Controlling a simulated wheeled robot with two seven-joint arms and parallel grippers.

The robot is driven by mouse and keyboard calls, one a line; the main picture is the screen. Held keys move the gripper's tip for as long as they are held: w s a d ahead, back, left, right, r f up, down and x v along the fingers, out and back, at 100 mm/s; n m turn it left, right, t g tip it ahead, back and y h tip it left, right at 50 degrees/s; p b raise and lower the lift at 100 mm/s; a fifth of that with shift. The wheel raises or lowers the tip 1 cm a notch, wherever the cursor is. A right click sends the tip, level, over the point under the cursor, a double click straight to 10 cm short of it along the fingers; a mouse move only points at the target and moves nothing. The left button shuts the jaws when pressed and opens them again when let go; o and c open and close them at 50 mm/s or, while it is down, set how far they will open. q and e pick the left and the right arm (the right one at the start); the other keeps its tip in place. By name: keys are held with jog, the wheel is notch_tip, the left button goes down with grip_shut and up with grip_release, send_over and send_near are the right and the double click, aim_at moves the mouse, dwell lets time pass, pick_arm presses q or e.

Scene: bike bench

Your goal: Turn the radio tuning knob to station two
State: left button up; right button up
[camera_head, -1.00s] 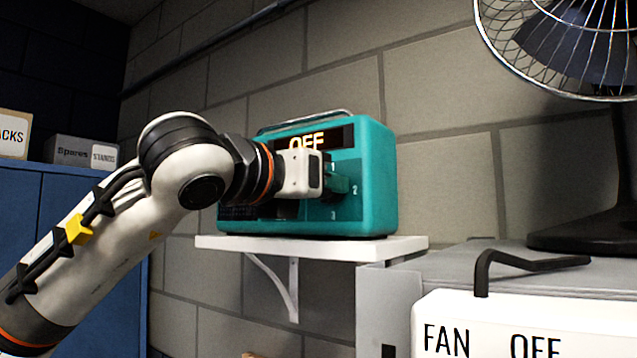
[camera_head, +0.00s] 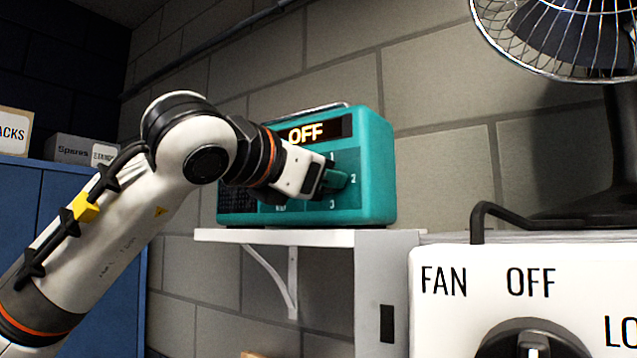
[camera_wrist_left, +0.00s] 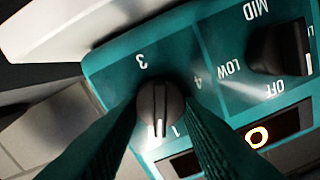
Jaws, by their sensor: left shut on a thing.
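The teal radio (camera_head: 375,160) stands on a white wall shelf (camera_head: 300,237), and its display (camera_head: 312,133) reads OFF. My left gripper (camera_head: 335,180) is at the radio's front face, over the dial marked 1, 2 and 3. In the left wrist view, its two fingers are shut on the dark tuning knob (camera_wrist_left: 160,100), one on each side. The knob's white pointer line lies close beside the 1. The 3 and 4 also show there; the 2 is hidden in that view. A second dark knob (camera_wrist_left: 277,48) has OFF, LOW and MID labels. My right gripper is not in view.
A white fan control panel (camera_head: 450,310) with a dark knob (camera_head: 535,340) stands at the lower right. A wire-caged fan (camera_head: 560,35) is above it. A blue cabinet (camera_head: 110,220) with boxes is at the left. The shelf to the radio's right is narrow.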

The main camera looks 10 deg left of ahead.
pick_arm(q)
jog(key=m, duration=1.1)
jog(key=shift+s+d+f+m+b, duration=0.1)
jog(key=shift+d+f+m+b, duration=0.1)
jog(key=shift+m+b, duration=0.15)
dwell(0.4)
jog(key=o, duration=1)
jog(key=shift+c, duration=0.2)
jog(key=shift+s, duration=0.1)
